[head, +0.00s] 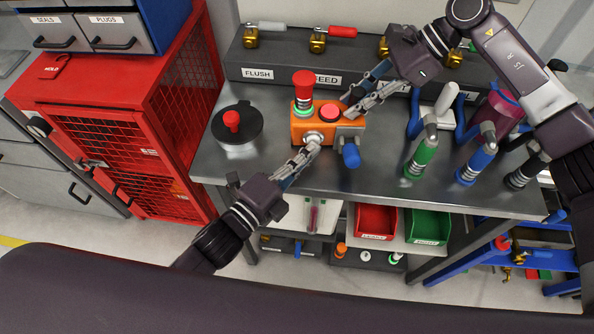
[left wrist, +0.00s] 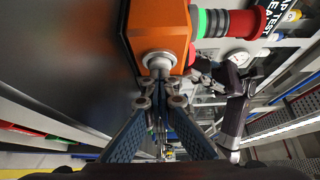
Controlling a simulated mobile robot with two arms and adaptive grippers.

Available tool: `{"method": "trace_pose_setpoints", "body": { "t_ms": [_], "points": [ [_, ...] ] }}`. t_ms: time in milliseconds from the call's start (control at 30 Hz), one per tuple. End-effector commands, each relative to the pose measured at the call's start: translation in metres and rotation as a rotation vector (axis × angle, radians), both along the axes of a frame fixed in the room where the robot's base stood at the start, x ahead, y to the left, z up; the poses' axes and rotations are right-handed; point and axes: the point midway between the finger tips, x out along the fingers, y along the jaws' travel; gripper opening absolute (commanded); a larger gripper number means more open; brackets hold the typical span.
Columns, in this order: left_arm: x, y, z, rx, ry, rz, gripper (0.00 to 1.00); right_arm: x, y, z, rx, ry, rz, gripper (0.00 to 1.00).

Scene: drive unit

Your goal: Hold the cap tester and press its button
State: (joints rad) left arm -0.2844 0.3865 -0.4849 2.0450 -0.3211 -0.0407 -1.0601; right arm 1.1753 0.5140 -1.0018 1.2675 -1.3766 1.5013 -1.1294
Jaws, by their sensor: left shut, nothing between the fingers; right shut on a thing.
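The cap tester (head: 298,128) is an orange box on the grey workbench. On top are a red cap over a green glowing ring (head: 303,88) and a round red button (head: 330,111). A pale round silver piece is on its front face; it shows in the left wrist view (left wrist: 158,60). My left gripper (head: 312,147) is shut and empty, its fingertips at this silver piece, seemingly touching it; the left wrist view shows them too (left wrist: 161,90). My right gripper (head: 350,106) is shut on the tester at its back right; the exact contact is partly hidden.
A blue-handled grey fitting (head: 350,152) is at the tester's right side. A black disc with a red knob (head: 237,125) lies left. Green (head: 421,158) and blue (head: 475,166) handled fittings stand right. A dark labelled rack (head: 262,73) runs behind. A red cabinet (head: 130,130) is left.

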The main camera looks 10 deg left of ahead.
Motion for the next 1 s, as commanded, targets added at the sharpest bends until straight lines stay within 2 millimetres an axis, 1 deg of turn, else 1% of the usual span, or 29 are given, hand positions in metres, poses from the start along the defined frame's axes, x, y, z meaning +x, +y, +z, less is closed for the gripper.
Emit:
{"method": "trace_pose_setpoints", "body": {
  "t_ms": [33,133,233,300,600,800,1000],
  "points": [
    [-0.005,-0.001,-0.001,-0.002,0.002,0.000,0.00,-0.003,0.002,-0.002,0.001,0.008,0.009,0.00],
    [-0.020,-0.005,-0.001,-0.003,0.004,0.000,0.00,-0.003,0.002,-0.002,0.001,0.007,0.007,0.00],
    [-0.040,-0.009,-0.001,-0.003,0.006,-0.001,0.00,-0.002,0.002,-0.002,0.000,0.005,0.005,0.00],
    [-0.051,0.001,-0.002,0.002,0.006,-0.001,0.00,-0.002,0.001,-0.002,-0.001,0.004,0.004,0.00],
    [-0.095,0.029,-0.002,0.001,0.005,-0.001,0.00,-0.001,0.000,-0.003,-0.003,0.002,0.001,0.00],
    [-0.113,0.041,-0.002,0.000,0.004,-0.002,0.00,0.000,0.000,-0.003,-0.004,0.002,0.000,0.00],
    [-0.119,0.045,-0.001,0.000,0.002,-0.002,0.00,0.000,-0.001,-0.002,-0.004,0.002,-0.002,0.00]
  ]
}}
